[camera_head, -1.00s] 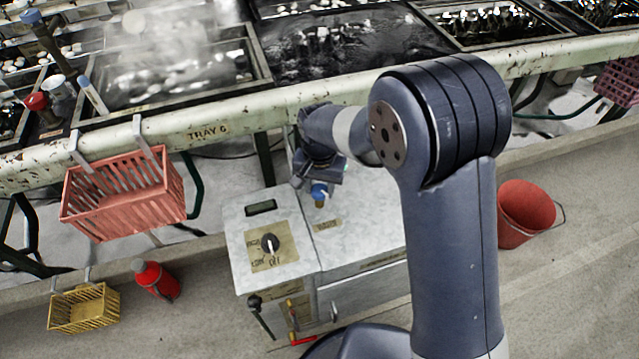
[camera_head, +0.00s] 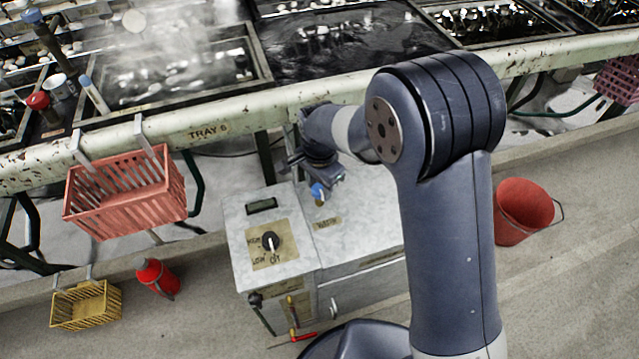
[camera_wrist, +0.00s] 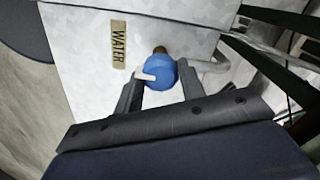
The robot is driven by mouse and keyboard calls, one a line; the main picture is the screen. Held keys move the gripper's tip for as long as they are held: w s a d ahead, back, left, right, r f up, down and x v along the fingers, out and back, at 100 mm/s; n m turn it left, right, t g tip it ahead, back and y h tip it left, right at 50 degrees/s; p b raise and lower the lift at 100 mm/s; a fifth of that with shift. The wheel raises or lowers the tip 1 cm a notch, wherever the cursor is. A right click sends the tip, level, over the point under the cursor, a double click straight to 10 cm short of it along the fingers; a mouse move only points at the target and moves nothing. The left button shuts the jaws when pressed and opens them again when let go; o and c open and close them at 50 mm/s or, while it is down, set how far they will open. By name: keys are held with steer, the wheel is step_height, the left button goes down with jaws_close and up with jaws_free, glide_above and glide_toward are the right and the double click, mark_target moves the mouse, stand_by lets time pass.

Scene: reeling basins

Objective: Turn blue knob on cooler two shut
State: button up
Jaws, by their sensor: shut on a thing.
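The blue knob (camera_wrist: 162,72) sits on a short brass stem on the pale top of the cooler (camera_head: 365,215). A WATER label (camera_wrist: 118,45) lies beside it in the wrist view. A white mark shows on the knob's side. My gripper (camera_wrist: 158,82) is shut on the blue knob, with one finger on each side of it. In the head view the knob (camera_head: 318,192) shows just below my gripper (camera_head: 322,184), partly covered by it. No number for the cooler can be read.
A dial marked HIGH, LOW and OFF (camera_head: 271,243) is on the cooler's left part. A rail marked TRAY 6 (camera_head: 300,115) runs behind, with a red basket (camera_head: 125,190) hanging from it. A red bucket (camera_head: 524,210) and a red bottle (camera_head: 156,277) stand on the floor.

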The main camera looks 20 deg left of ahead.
mark_target(319, 188)
stand_by(0.3)
steer(key=o, duration=1)
step_height(319, 188, up, 11)
steer(key=shift+f+p, duration=0.1)
steer(key=shift+p, duration=0.5)
step_height(319, 188, down, 11)
steer(key=shift+r+b, duration=0.1)
steer(key=shift+b, duration=0.5)
